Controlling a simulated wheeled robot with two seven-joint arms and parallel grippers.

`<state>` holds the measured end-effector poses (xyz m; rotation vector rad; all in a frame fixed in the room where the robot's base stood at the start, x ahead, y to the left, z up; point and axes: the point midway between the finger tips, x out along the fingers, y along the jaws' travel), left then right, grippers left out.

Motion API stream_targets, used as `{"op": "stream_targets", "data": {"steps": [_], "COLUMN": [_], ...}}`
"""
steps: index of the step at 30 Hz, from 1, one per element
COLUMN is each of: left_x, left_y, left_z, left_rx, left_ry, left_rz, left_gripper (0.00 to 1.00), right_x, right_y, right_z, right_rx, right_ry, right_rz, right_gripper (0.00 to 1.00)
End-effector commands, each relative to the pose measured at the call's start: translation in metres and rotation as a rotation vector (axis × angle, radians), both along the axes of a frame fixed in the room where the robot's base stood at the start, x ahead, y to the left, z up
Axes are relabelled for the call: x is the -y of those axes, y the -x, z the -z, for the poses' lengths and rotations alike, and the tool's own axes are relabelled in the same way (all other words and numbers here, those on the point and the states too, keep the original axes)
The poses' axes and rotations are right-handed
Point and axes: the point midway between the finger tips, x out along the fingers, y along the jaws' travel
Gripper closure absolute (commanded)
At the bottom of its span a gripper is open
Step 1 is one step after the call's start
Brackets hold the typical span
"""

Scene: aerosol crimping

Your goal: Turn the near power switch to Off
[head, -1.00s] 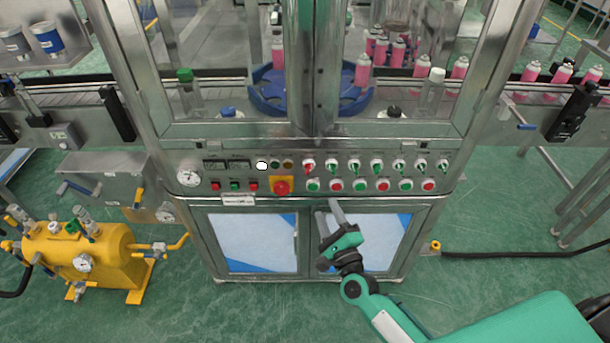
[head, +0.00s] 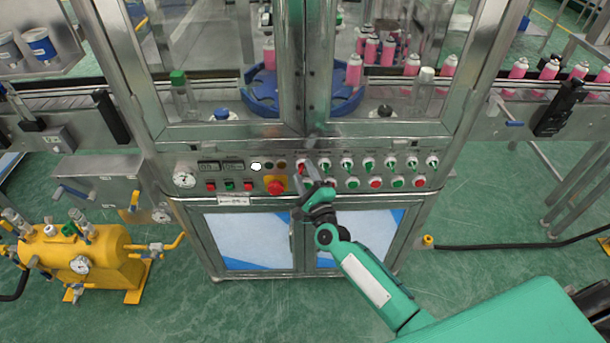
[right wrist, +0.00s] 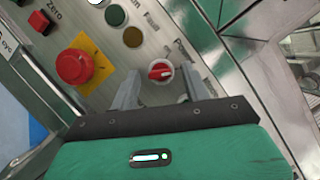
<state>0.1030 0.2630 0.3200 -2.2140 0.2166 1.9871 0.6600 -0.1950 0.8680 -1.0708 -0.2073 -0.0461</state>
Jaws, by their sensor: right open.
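The power switch, a small red rotary knob on a pale round base, shows in the right wrist view (right wrist: 160,71) and at the left end of the upper switch row in the head view (head: 301,169). My right gripper (head: 315,172) is open at the panel front. In the right wrist view its two fingers (right wrist: 158,80) stand on either side of the knob, with a gap to it on both sides. I cannot tell how deep the fingertips reach. My left gripper is not in view.
A red emergency button (right wrist: 75,66) on a yellow plate sits left of the switch. Several green-handled switches (head: 368,163) and a row of push buttons (head: 375,183) lie to the right and below. Glass doors are above the panel. A yellow tank (head: 75,255) stands at left.

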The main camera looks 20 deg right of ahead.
Motion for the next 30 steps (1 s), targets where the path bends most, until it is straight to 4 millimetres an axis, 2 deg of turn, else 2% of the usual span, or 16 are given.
{"op": "stream_targets", "data": {"steps": [5,9,12,21,25,30], "left_x": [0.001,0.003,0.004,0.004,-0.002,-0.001], "left_y": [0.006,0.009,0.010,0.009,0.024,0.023], "left_z": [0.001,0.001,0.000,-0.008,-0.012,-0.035], "left_rx": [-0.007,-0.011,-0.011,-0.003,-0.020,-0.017], "left_ry": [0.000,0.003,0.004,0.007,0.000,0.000], "left_rz": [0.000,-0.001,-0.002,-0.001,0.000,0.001], "left_gripper": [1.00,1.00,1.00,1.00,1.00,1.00], "right_x": [0.000,0.000,0.000,0.000,0.000,0.000], "right_y": [0.000,0.000,0.000,0.000,0.001,0.001], "right_z": [0.000,0.000,0.000,-0.002,-0.005,-0.008], "right_rx": [0.000,0.000,0.000,-0.011,-0.028,-0.063], "right_ry": [0.000,0.000,0.000,0.035,0.091,0.208], "right_rz": [0.000,0.000,0.000,-0.001,-0.001,-0.001], "right_gripper": [0.55,0.82,0.97,0.97,0.97,0.97]}}
